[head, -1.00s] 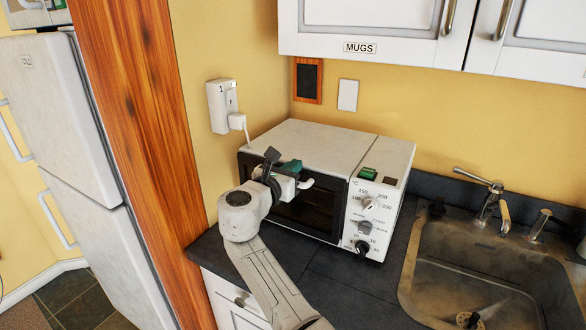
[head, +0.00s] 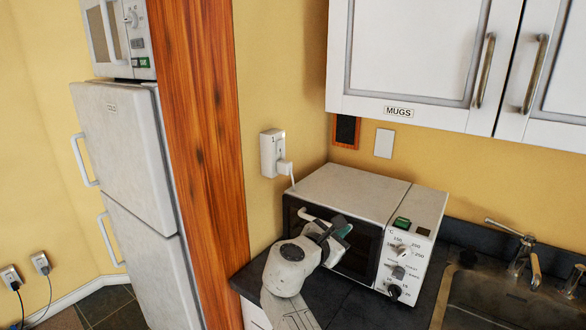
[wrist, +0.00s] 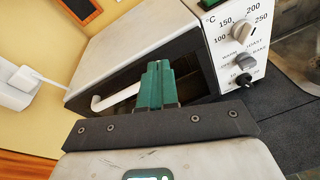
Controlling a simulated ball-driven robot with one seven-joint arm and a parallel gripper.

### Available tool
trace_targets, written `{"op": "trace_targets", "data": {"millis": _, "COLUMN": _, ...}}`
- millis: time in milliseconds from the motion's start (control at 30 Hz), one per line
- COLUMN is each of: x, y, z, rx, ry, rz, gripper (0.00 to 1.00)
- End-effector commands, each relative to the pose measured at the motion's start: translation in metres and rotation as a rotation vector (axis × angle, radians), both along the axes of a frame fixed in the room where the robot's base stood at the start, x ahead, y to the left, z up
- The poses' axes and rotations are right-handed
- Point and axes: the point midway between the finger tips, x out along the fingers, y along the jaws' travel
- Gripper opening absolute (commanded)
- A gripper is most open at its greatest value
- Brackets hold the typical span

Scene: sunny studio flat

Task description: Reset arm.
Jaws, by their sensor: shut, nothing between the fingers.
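My gripper (head: 342,228) is in front of the door of a white toaster oven (head: 352,192). In the wrist view its green fingers (wrist: 157,85) are together with nothing between them, and they overlap the dark oven door. The oven's white handle (wrist: 115,97) shows just left of the fingers. I cannot tell whether the fingers touch the handle or the door. My arm reaches up from the bottom of the head view, folded close to the counter edge.
The dark counter (head: 345,305) runs under the oven to a sink (head: 490,300) at right. A wooden post (head: 195,150) stands left of the counter, with a fridge (head: 130,160) beyond it. White cupboards (head: 420,55) marked MUGS hang above. A socket (head: 272,152) is on the wall.

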Motion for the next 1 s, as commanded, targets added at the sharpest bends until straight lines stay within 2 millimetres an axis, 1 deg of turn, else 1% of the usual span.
{"op": "trace_targets", "data": {"millis": 33, "x": -0.019, "y": -0.018, "z": -0.028, "rx": 0.132, "ry": -0.024, "rz": -0.044, "gripper": 0.00}}
{"op": "trace_targets", "data": {"millis": 67, "x": -0.030, "y": -0.027, "z": -0.043, "rx": 0.216, "ry": -0.043, "rz": -0.076, "gripper": 0.00}}
{"op": "trace_targets", "data": {"millis": 100, "x": -0.045, "y": -0.039, "z": -0.061, "rx": 0.327, "ry": -0.070, "rz": -0.118, "gripper": 0.00}}
{"op": "trace_targets", "data": {"millis": 167, "x": -0.069, "y": -0.055, "z": -0.088, "rx": 0.490, "ry": -0.109, "rz": -0.188, "gripper": 0.00}}
{"op": "trace_targets", "data": {"millis": 200, "x": -0.087, "y": -0.065, "z": -0.104, "rx": 0.596, "ry": -0.134, "rz": -0.239, "gripper": 0.00}}
{"op": "trace_targets", "data": {"millis": 267, "x": -0.113, "y": -0.079, "z": -0.127, "rx": 0.749, "ry": -0.175, "rz": -0.320, "gripper": 0.00}}
{"op": "trace_targets", "data": {"millis": 300, "x": -0.132, "y": -0.087, "z": -0.141, "rx": 0.848, "ry": -0.201, "rz": -0.376, "gripper": 0.00}}
{"op": "trace_targets", "data": {"millis": 367, "x": -0.160, "y": -0.097, "z": -0.159, "rx": 0.991, "ry": -0.241, "rz": -0.465, "gripper": 0.00}}
{"op": "trace_targets", "data": {"millis": 400, "x": -0.180, "y": -0.103, "z": -0.171, "rx": 1.084, "ry": -0.267, "rz": -0.526, "gripper": 0.00}}
{"op": "trace_targets", "data": {"millis": 467, "x": -0.210, "y": -0.110, "z": -0.184, "rx": 1.216, "ry": -0.307, "rz": -0.621, "gripper": 0.00}}
{"op": "trace_targets", "data": {"millis": 500, "x": -0.230, "y": -0.114, "z": -0.192, "rx": 1.302, "ry": -0.333, "rz": -0.686, "gripper": 0.00}}
{"op": "trace_targets", "data": {"millis": 567, "x": -0.259, "y": -0.119, "z": -0.200, "rx": 1.420, "ry": -0.371, "rz": -0.783, "gripper": 0.00}}
{"op": "trace_targets", "data": {"millis": 600, "x": -0.277, "y": -0.120, "z": -0.204, "rx": 1.492, "ry": -0.393, "rz": -0.844, "gripper": 0.00}}
{"op": "trace_targets", "data": {"millis": 700, "x": -0.315, "y": -0.122, "z": -0.207, "rx": 1.634, "ry": -0.440, "rz": -0.975, "gripper": 0.00}}
{"op": "trace_targets", "data": {"millis": 800, "x": -0.346, "y": -0.121, "z": -0.206, "rx": 1.742, "ry": -0.475, "rz": -1.083, "gripper": 0.00}}
{"op": "trace_targets", "data": {"millis": 1000, "x": -0.395, "y": -0.117, "z": -0.197, "rx": 1.897, "ry": -0.524, "rz": -1.263, "gripper": 0.00}}
